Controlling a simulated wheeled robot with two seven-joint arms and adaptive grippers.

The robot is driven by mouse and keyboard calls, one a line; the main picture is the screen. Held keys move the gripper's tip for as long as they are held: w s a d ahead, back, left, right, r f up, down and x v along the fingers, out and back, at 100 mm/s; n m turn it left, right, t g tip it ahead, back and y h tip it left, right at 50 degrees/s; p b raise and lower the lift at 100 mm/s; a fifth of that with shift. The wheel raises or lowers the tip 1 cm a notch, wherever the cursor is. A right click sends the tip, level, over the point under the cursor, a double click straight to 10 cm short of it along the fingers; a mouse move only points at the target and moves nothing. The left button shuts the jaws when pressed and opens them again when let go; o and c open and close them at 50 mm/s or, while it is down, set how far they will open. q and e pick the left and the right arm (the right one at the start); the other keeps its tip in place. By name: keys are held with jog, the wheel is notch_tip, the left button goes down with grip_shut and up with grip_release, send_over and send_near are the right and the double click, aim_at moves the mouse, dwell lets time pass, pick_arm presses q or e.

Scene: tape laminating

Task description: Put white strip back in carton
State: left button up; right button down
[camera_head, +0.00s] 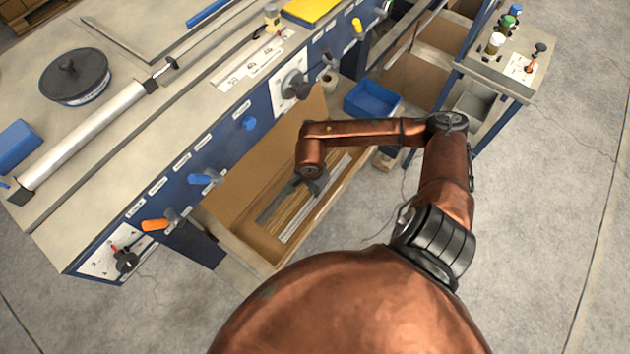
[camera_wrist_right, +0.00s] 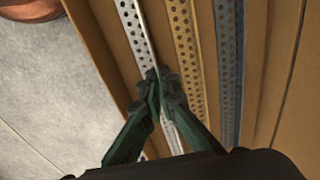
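The white strip (camera_head: 312,211) is long and perforated. It lies lengthwise inside the open brown carton (camera_head: 237,200) below the bench, along the side nearer to me. My right gripper (camera_head: 317,184) reaches down into the carton. In the right wrist view the green fingers of my right gripper (camera_wrist_right: 160,78) are nearly together at the white strip (camera_wrist_right: 134,30), with a thin upright edge of it between them. The fingers hide part of the strip. A yellowish strip (camera_wrist_right: 184,45) and a grey strip (camera_wrist_right: 230,65) lie beside it. My left gripper is out of view.
The bench (camera_head: 105,150) with a long white roller (camera_head: 85,138) and a round black lid (camera_head: 74,75) stands left of the carton. Its front has several coloured knobs. A blue bin (camera_head: 371,100) is behind the carton. Floor (camera_head: 560,230) is open at the right.

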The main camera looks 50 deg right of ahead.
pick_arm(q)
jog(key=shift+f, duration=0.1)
pick_arm(e)
jog(key=c, duration=2.7)
grip_release()
jog(key=o, duration=0.6)
jog(key=shift+r, duration=0.1)
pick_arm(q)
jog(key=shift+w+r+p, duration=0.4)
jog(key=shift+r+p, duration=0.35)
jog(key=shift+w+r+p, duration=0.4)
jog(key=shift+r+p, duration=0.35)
pick_arm(e)
jog(key=shift+r, duration=2.85)
